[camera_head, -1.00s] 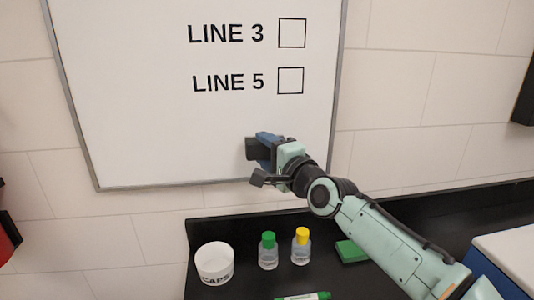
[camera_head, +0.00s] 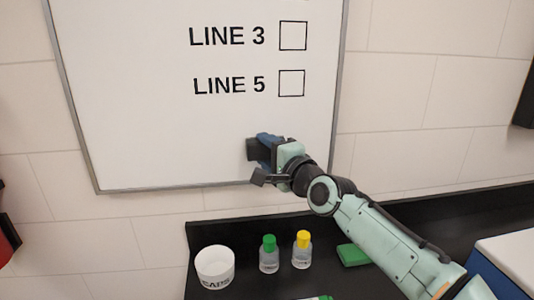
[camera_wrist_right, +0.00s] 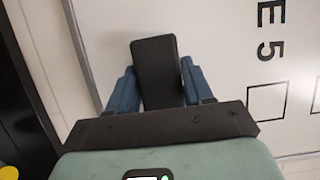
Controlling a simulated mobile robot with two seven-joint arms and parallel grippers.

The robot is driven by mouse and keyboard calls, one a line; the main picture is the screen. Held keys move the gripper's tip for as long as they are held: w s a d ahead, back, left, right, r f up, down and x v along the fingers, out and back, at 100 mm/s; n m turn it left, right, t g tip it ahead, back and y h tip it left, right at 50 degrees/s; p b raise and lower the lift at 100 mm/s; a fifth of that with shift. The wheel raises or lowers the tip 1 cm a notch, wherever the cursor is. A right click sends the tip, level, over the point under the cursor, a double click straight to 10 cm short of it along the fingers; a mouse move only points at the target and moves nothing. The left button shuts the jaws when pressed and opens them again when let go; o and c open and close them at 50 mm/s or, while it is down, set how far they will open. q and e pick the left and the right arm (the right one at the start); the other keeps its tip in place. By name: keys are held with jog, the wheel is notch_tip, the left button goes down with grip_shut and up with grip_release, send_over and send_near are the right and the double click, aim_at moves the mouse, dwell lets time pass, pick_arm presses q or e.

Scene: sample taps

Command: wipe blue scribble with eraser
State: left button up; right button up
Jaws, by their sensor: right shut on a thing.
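My right gripper (camera_head: 268,148) is in front of the lower right part of the whiteboard (camera_head: 150,130). It is shut on a dark block, the eraser (camera_head: 252,149). In the right wrist view the eraser (camera_wrist_right: 156,70) sits between the two blue fingers of the gripper (camera_wrist_right: 155,88), with the board behind it. I cannot tell whether the eraser touches the board. No blue scribble shows on the visible part of the board; the patch behind the gripper and eraser is hidden. My left gripper is not in view.
The board bears "LINE 3" and "LINE 5" with empty boxes. On the black counter (camera_head: 450,208) below stand a white caps cup (camera_head: 215,267), a green-capped bottle (camera_head: 269,254) and a yellow-capped bottle (camera_head: 302,249). A green block (camera_head: 352,254) lies beside my right arm.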

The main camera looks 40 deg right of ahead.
jog(key=shift+w+d, duration=0.2)
jog(key=shift+w, duration=0.15)
jog(key=d+b, duration=0.1)
jog(key=s+b, duration=0.1)
jog(key=b, duration=0.1)
jog(key=shift+d+f, duration=0.2)
jog(key=shift+d, duration=0.2)
jog(key=shift+s+d+b, duration=0.45)
jog(key=shift+d+b, duration=0.15)
jog(key=shift+d, duration=0.2)
jog(key=shift+w, duration=0.1)
jog(key=shift+w+a+p, duration=0.15)
jog(key=shift+a+p, duration=0.05)
jog(key=shift+p, duration=0.15)
jog(key=shift+w+a+p, duration=0.45)
jog(key=shift+a+p, duration=0.3)
jog(key=shift+w+a+p, duration=0.4)
jog(key=shift+a+p, duration=0.3)
jog(key=shift+a, duration=0.05)
jog(key=shift+r, duration=0.1)
